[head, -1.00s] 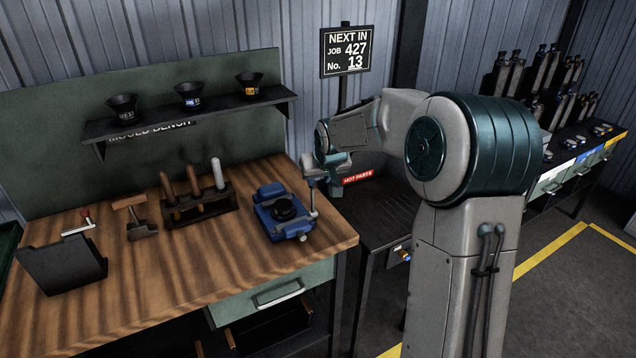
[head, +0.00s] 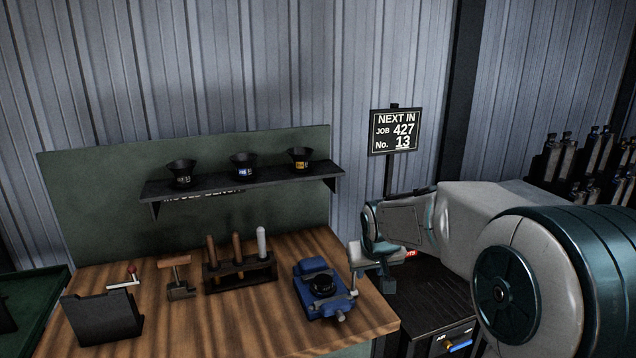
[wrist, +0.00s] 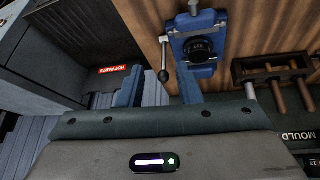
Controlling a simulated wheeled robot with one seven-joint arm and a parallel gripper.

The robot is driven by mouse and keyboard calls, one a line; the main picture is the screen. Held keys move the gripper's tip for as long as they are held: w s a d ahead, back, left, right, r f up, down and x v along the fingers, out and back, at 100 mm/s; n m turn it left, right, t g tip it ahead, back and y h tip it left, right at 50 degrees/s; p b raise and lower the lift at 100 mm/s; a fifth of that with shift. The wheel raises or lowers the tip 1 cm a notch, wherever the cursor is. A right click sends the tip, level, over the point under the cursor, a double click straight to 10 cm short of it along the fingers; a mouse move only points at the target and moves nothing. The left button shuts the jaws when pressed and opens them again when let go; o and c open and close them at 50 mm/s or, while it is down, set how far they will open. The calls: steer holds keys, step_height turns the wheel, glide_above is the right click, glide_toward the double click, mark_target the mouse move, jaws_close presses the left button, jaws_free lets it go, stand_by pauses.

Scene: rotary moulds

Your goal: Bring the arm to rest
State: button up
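My gripper (head: 373,270) hangs by the right edge of the bench, just right of the blue vise (head: 318,299). In the wrist view its two blue-grey fingers (wrist: 160,88) stand apart with nothing held between them. The blue vise (wrist: 201,48) shows just beyond the fingers, with its ball-ended handle (wrist: 163,72) near the gap. I cannot tell from these views how near the fingers are to the handle. My arm is bent and reaches in from the right of the head view.
The wooden bench (head: 226,328) holds a tool rack (head: 238,279) and a black holder (head: 103,318). A shelf (head: 268,184) above carries three black cups. A sign (head: 395,132) stands behind my arm. A dark stand with a red label (wrist: 122,69) is beside the bench.

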steer(key=s+d+m+g, duration=0.1)
steer(key=s+g, duration=0.1)
steer(key=s, duration=2.6)
steer(key=shift+d, duration=0.25)
